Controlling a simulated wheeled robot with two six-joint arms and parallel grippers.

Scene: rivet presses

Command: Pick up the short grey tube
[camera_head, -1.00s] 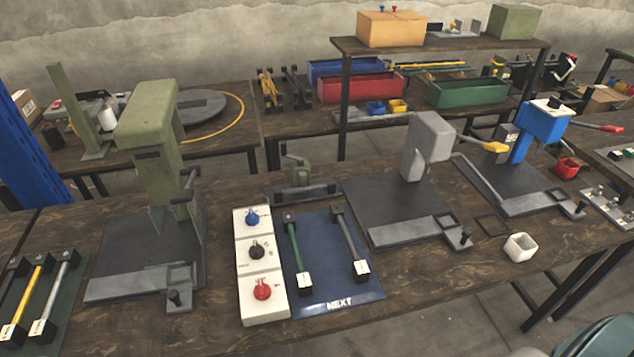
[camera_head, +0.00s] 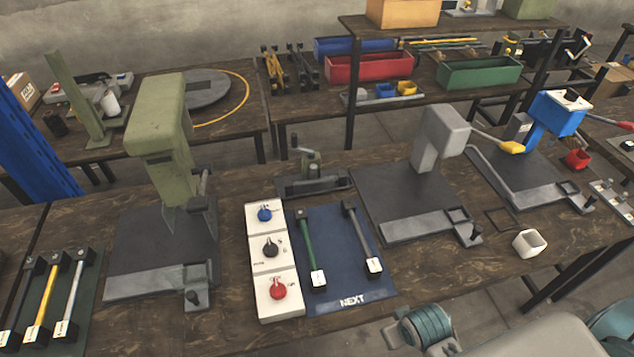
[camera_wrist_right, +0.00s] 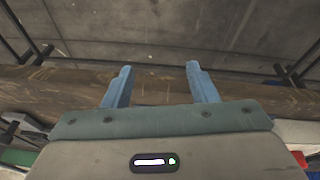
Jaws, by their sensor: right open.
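A grey tube (camera_head: 361,237) with black end blocks lies on the right side of the blue mat (camera_head: 345,287) marked NEXT. A white label shows on its near block. A green tube (camera_head: 306,242) lies to its left on the same mat. A paler grey tube (camera_head: 76,284) lies on the dark green mat at the far left. My right gripper (camera_wrist_right: 158,68) is open and empty in the right wrist view, over the wooden table edge and floor. Its fingers do not show in the head view, where my right arm is at the bottom right. My left gripper is out of view.
A control box (camera_head: 271,262) with three knobs stands left of the blue mat. A green press (camera_head: 162,150) stands further left and a grey press (camera_head: 440,140) to the right. A small clamp (camera_head: 312,178) is behind the mat. A white cup (camera_head: 530,243) stands near the front edge.

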